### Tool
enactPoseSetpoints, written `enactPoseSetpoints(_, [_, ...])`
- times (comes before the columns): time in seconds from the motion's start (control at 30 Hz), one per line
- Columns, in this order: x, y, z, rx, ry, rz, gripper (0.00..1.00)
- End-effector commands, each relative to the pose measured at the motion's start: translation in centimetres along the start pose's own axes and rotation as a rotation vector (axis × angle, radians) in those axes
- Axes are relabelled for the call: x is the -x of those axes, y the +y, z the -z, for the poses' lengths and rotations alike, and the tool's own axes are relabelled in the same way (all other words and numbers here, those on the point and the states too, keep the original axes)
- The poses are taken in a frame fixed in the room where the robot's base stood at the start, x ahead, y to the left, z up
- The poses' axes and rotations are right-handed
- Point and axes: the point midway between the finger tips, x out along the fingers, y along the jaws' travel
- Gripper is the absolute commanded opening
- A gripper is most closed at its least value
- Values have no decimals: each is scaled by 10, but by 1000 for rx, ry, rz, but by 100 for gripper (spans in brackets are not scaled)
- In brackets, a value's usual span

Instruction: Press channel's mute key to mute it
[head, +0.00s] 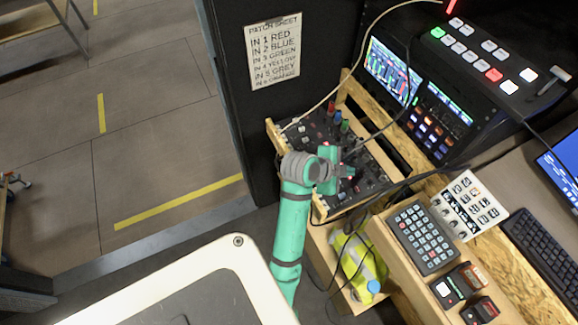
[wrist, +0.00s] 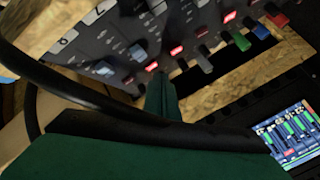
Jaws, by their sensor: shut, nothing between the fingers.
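The dark mixer panel (head: 372,185) sits in a wooden frame, and my gripper (head: 345,172) is over its middle in the head view. My arm hides part of the panel. In the wrist view the panel (wrist: 118,48) crosses the top, with several keys lit red, among them one mute-like key (wrist: 152,67) close to the tip of my gripper (wrist: 162,88). Further lit keys (wrist: 176,50) and (wrist: 230,17) lie up to the right. My gripper is shut and empty. Whether its tip touches a key cannot be told. Key lettering is too small to read.
A pale cable and dark cables cross the panel. Coloured plugs, including a green one (wrist: 240,40), stand along its edge. A patch sheet (head: 273,50) hangs on the dark wall. A rack with screens (head: 393,70) stands behind, and a keypad (head: 422,236) sits to the right.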

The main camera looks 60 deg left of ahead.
Motion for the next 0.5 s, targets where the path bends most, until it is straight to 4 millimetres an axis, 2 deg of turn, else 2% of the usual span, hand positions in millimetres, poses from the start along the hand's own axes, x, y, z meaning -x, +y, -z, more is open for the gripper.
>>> enactPoseSetpoints(0.17, [2, -2, 3, -3, 1, 0, 0])
enactPoseSetpoints(0.5, [23, -17, 18, -3, 1, 2, 0])
